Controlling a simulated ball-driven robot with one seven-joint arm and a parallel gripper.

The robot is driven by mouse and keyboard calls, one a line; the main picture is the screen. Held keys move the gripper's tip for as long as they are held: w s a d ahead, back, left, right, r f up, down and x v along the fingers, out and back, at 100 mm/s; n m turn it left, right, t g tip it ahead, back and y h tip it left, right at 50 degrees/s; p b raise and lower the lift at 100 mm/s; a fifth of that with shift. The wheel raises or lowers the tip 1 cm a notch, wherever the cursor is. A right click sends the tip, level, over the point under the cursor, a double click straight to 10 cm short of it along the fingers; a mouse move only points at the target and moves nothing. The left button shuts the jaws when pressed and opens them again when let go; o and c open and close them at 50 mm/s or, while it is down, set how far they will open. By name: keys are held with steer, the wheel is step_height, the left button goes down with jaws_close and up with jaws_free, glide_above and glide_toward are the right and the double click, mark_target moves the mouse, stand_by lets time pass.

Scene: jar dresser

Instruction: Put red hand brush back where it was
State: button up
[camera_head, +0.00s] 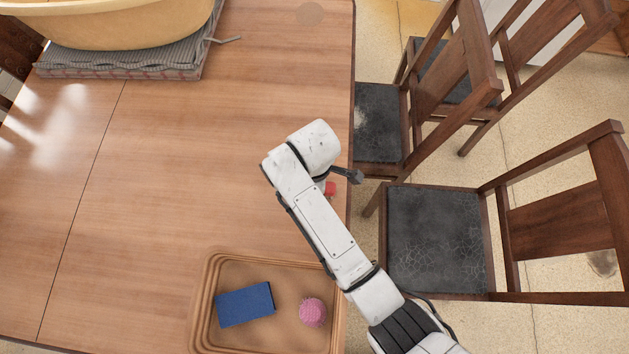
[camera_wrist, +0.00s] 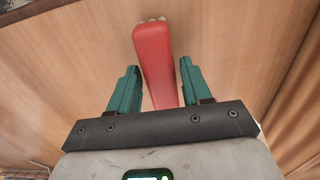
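The red hand brush (camera_wrist: 155,62) lies on the wooden table in the wrist view, long and flat, with small pale bits at its far end. Its near end runs between the two green fingers of my gripper (camera_wrist: 156,88). The fingers are spread, with a visible gap on each side of the brush. In the head view only a small red part of the brush (camera_head: 330,188) shows beside my arm, near the table's right edge.
A wooden tray (camera_head: 204,300) at the front holds a blue block (camera_head: 245,305) and a pink ball (camera_head: 312,312). A tan basin (camera_head: 125,25) stands on a folded grey cloth (camera_head: 130,60) at the back left. Dark chairs (camera_head: 435,240) stand along the right. The table's middle (camera_head: 180,160) is clear.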

steer(key=shift+o, duration=0.9)
step_height(320, 180, up, 12)
steer(key=p, duration=0.1)
steer(key=shift+r, duration=0.15)
steer(key=s+d+f+m, duration=0.3)
steer(key=s+d+m, duration=0.15)
steer(key=d, duration=0.35)
steer(key=s+d+f+m, duration=0.25)
steer(key=d+m, duration=0.25)
steer(key=d, duration=0.4)
steer(key=s+d+r+m+t, duration=0.1)
steer(key=s+d+m, duration=0.8)
steer(key=s+d, duration=0.2)
steer(key=shift+s+d+r, duration=0.2)
steer(key=shift+s+d, duration=0.2)
steer(key=shift+s, duration=0.7)
